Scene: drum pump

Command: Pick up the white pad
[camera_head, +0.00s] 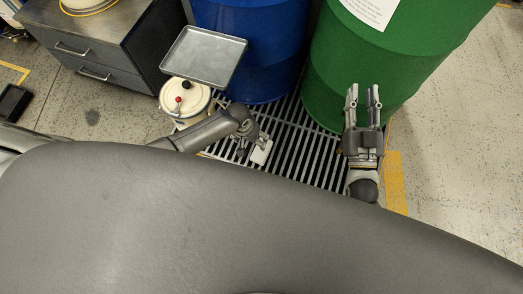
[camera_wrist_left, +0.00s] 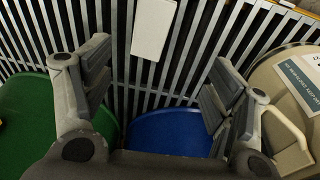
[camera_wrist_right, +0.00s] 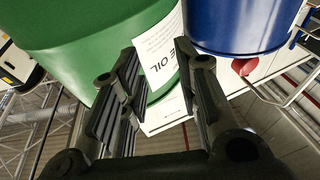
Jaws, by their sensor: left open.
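The white pad (camera_head: 261,151) is a small pale rectangle lying on the dark slatted grate, in the middle of the head view. It also shows in the left wrist view (camera_wrist_left: 153,27), at the top, beyond my fingertips and apart from them. My left gripper (camera_wrist_left: 155,75) is open and empty, with the grate visible between its fingers. In the head view my left gripper (camera_head: 252,142) is small, right beside the pad and partly hidden by its own arm. My right gripper (camera_head: 363,92) is open and empty in front of the green drum.
A blue drum (camera_head: 250,45) and a green drum (camera_head: 395,60) stand on the grate (camera_head: 310,150). A cream pail (camera_head: 184,97) with a metal tray (camera_head: 204,55) near it stands left of the blue drum. A grey cabinet (camera_head: 100,45) is further left. Floor at right is clear.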

